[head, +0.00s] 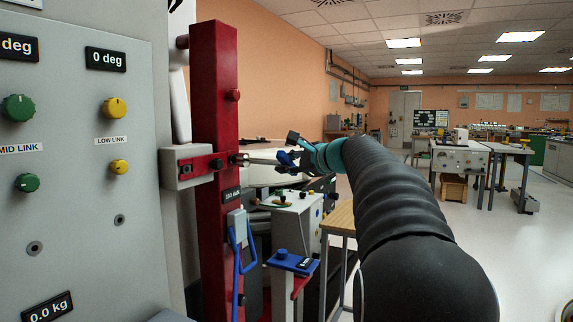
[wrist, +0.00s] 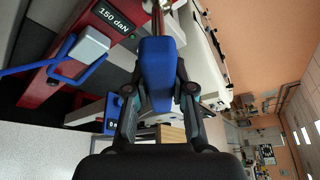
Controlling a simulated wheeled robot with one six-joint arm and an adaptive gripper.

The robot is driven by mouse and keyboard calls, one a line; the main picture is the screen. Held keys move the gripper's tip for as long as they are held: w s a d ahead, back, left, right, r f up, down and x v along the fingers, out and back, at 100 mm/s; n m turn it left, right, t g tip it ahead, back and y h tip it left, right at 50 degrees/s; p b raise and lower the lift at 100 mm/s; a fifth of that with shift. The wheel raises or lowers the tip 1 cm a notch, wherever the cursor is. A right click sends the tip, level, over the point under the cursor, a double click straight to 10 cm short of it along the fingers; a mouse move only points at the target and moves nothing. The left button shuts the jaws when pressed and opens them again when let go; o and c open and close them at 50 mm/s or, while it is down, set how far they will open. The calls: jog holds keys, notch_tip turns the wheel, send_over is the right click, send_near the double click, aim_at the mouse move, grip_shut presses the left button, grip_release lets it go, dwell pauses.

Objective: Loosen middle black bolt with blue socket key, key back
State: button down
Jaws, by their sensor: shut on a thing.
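My gripper (head: 297,158) is shut on the blue handle of the socket key (wrist: 157,76), one finger on each side. The key's silver shaft (head: 264,161) points left, roughly level, to the red column (head: 213,110). Its socket end (head: 242,160) is at the column's right edge, at about mid height. The bolt under the socket is hidden, so I cannot tell whether the socket is seated on it. A black bolt head (head: 217,163) shows on the column's front face beside it. In the wrist view the shaft runs up to the top edge.
A grey panel with knobs (head: 80,150) fills the left. A grey block (head: 184,167) clamps against the column. Below the key are a blue-handled grey lever box (head: 237,223) and a blue plate (head: 292,263). A wooden-topped table (head: 341,217) stands behind; open floor lies right.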

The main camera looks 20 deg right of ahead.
jog(key=m+g, duration=0.1)
jog(key=m, duration=0.2)
jog(key=shift+d+g+y, duration=0.1)
jog(key=shift+g+y, duration=0.2)
jog(key=shift+y, duration=0.1)
jog(key=m+g+y, duration=0.1)
jog(key=m+g, duration=0.1)
jog(key=m, duration=0.1)
jog(key=shift+m+y, duration=0.3)
jog(key=shift+y, duration=0.1)
jog(key=shift+w+r, duration=0.1)
jog(key=shift+w+a, duration=0.3)
jog(key=shift+a, duration=0.05)
